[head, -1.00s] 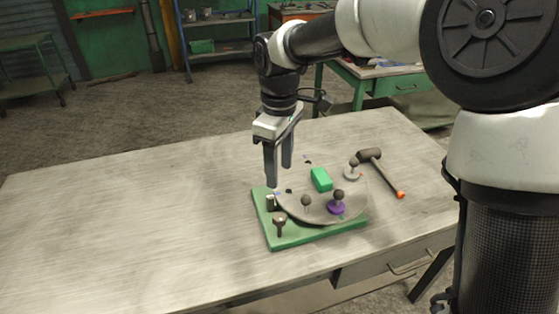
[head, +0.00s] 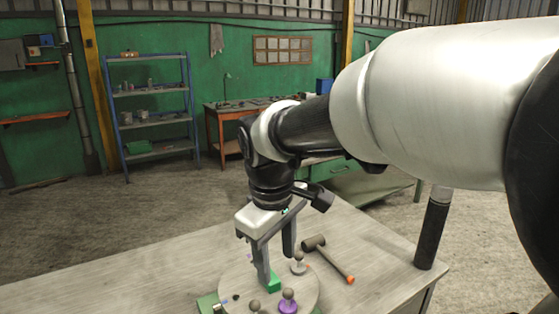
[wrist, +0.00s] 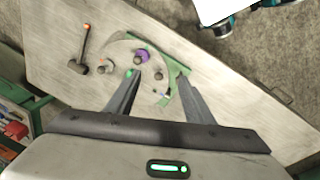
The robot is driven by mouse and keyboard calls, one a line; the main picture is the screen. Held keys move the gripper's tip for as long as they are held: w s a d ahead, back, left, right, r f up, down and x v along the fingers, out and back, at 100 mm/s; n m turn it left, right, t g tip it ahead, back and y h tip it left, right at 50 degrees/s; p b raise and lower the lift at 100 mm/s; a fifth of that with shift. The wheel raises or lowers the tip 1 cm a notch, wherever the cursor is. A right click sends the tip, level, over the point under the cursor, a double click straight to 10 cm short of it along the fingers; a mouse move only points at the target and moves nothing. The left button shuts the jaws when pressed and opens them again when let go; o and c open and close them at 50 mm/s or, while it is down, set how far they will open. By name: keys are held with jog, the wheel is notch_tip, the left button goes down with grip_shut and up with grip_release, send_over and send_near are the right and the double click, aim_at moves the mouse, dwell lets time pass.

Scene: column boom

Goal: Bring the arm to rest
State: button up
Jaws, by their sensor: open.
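My gripper (head: 276,257) hangs from my arm above the workbench, fingers pointing down, open with nothing between them. It also shows in the wrist view (wrist: 158,80), its two fingers spread apart. Below it in the head view is a round grey plate (head: 233,283) on a green base (head: 208,301). The fingers look above the plate, though the exact gap is unclear.
A hammer (head: 328,259) with an orange handle end lies on the workbench (head: 130,291), right of the plate. A blue shelf (head: 150,117) and a desk (head: 222,113) stand along the far green wall. The workbench's left part is clear.

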jog(key=s+d+r+m+t+p, duration=0.1)
jog(key=s+d+r+m+t, duration=0.1)
jog(key=s+d+m, duration=0.8)
jog(key=s+d+t, duration=0.1)
jog(key=s+d, duration=0.2)
jog(key=d, duration=0.2)
jog(key=shift+s+d+r+t, duration=0.15)
jog(key=shift+s+r+t, duration=0.15)
jog(key=shift+r, duration=0.1)
